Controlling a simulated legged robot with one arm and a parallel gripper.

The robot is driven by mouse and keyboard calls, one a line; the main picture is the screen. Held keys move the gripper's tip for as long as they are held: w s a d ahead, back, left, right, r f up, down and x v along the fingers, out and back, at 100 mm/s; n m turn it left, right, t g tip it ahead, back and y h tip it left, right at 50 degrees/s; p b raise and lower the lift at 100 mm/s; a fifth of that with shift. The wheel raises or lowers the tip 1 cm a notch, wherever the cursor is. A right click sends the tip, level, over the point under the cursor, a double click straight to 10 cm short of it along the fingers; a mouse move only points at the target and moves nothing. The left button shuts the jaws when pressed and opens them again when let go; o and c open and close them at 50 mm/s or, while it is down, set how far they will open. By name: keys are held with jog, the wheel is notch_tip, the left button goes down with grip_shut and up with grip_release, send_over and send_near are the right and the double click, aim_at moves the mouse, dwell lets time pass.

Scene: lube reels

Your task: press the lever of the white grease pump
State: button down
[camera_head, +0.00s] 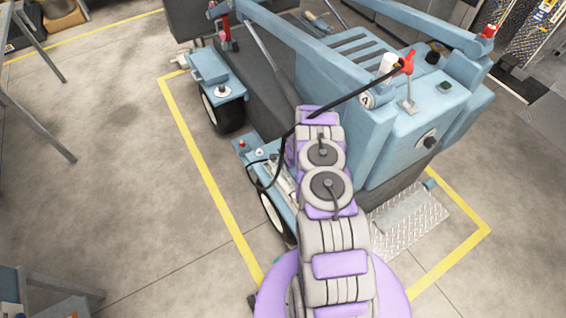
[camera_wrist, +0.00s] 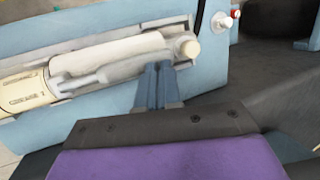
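The white grease pump (camera_wrist: 65,88) lies in a recess of a light blue panel in the wrist view. Its cream left end carries the word GREASE. A thick white bar, apparently the lever (camera_wrist: 120,50), runs along it to a round cream knob (camera_wrist: 189,49) at the right. My gripper (camera_wrist: 158,67) has its two blue-grey fingers together, tips just below the lever's right part. Nothing shows between them. I cannot tell whether the tips touch the lever. In the head view, part of the pump (camera_head: 283,183) shows left of my arm, which hides my gripper.
The large blue machine (camera_head: 345,90) fills the upper middle and right, with a red-handled lever (camera_head: 407,70) on top. A black hose (camera_head: 345,102) passes over my arm. Yellow floor lines (camera_head: 205,170) border the machine. A red-tipped fitting (camera_wrist: 228,20) stands at upper right.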

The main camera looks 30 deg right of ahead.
jog(key=shift+s+a+f, duration=0.15)
jog(key=shift+f, duration=0.1)
jog(key=shift+r, duration=0.4)
jog(key=d+r+p, duration=0.2)
jog(key=d+r, duration=0.1)
jog(key=r, duration=1)
jog(key=shift+p, duration=0.3)
dwell(0.7)
